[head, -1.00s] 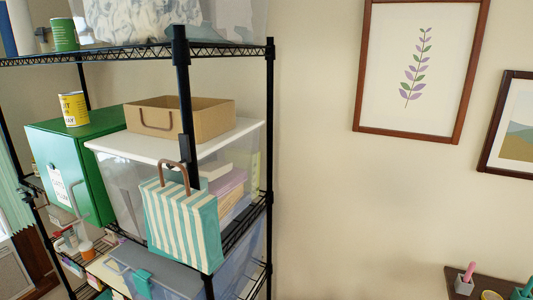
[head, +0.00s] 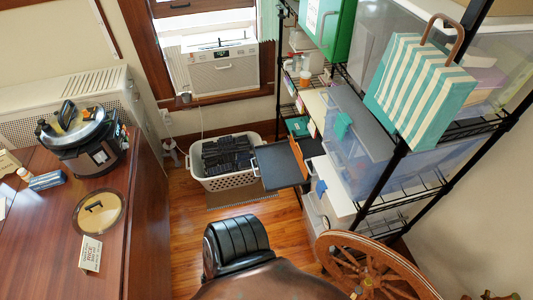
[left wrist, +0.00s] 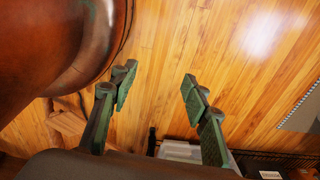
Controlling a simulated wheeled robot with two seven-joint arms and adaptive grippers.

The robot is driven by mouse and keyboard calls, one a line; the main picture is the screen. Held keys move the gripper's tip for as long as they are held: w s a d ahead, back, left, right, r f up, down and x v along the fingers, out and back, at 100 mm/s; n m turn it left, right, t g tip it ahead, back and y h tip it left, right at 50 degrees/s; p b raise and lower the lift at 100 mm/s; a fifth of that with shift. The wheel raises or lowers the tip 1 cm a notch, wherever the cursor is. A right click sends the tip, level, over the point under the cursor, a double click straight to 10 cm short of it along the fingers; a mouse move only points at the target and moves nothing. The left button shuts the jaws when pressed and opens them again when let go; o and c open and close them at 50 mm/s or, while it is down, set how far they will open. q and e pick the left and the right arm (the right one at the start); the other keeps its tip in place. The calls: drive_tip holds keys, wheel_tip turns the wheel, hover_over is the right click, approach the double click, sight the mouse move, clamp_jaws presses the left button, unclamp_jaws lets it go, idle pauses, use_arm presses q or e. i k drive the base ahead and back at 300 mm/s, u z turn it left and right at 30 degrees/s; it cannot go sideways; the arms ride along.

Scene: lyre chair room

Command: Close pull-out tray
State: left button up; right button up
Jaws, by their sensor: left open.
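The pull-out tray (head: 280,167) is a flat dark grey panel. In the head view it juts out to the left from the black wire shelf unit, over the wooden floor. My left gripper (left wrist: 158,84) shows in the left wrist view with its two green fingers spread wide. Nothing is between them, and wooden floor lies beyond. A grey panel with a ticked edge (left wrist: 301,112) is at that view's right edge, apart from the fingers; I cannot tell whether it is the tray. I cannot make out either gripper in the head view.
A white laundry basket (head: 218,181) stands just left of the tray. A striped bag (head: 420,90) hangs on the shelf unit. A wooden spoked wheel (head: 372,270) is at lower right. A wooden cabinet (head: 60,240) fills the left. Some floor (head: 188,235) is clear between.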

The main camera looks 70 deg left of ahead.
sight(279, 169)
drive_tip(key=k, duration=0.45)
drive_tip(key=u, duration=1)
drive_tip(key=i, duration=0.3)
drive_tip(key=u, duration=1.35)
